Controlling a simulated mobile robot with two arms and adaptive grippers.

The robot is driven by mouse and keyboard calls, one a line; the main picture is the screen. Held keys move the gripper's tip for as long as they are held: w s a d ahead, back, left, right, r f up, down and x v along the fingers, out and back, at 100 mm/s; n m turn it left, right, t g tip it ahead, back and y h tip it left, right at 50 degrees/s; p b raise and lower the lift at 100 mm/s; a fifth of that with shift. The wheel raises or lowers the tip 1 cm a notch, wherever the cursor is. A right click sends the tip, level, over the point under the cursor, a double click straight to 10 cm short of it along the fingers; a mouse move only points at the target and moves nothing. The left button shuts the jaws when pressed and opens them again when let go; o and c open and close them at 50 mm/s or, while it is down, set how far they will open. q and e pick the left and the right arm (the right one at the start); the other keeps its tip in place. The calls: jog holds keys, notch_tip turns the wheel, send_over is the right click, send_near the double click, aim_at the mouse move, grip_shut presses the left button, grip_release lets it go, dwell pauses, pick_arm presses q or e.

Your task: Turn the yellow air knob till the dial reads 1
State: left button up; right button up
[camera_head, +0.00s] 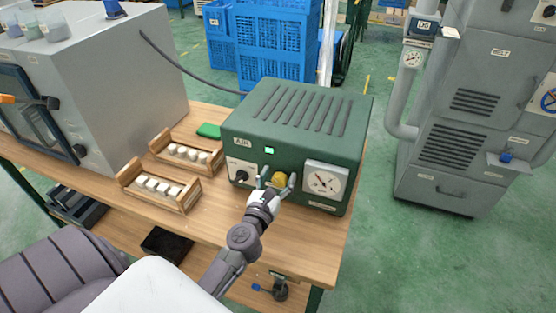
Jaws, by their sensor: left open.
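The green air unit (290,147) stands on the right end of the wooden workbench. Its yellow air knob (279,179) is on the front face, between a black switch and the white round dial (324,182). The dial has a needle, but its figures are too small to read. My left gripper (277,181) is at the knob, open, with one finger on each side of it. I cannot tell whether the fingers touch the knob. My right gripper is not in view.
A large grey cabinet (115,85) fills the bench's left. Blue crates (275,45) stand behind. Open floor lies to the right, before a grey machine (446,120).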

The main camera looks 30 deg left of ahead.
aim_at(283, 149)
pick_arm(q)
jog(key=shift+s+d+r, duration=0.1)
notch_tip(283, 149, up, 7)
jog(key=shift+d+r, duration=0.1)
jog(key=shift+r, duration=0.1)
dwell(0.6)
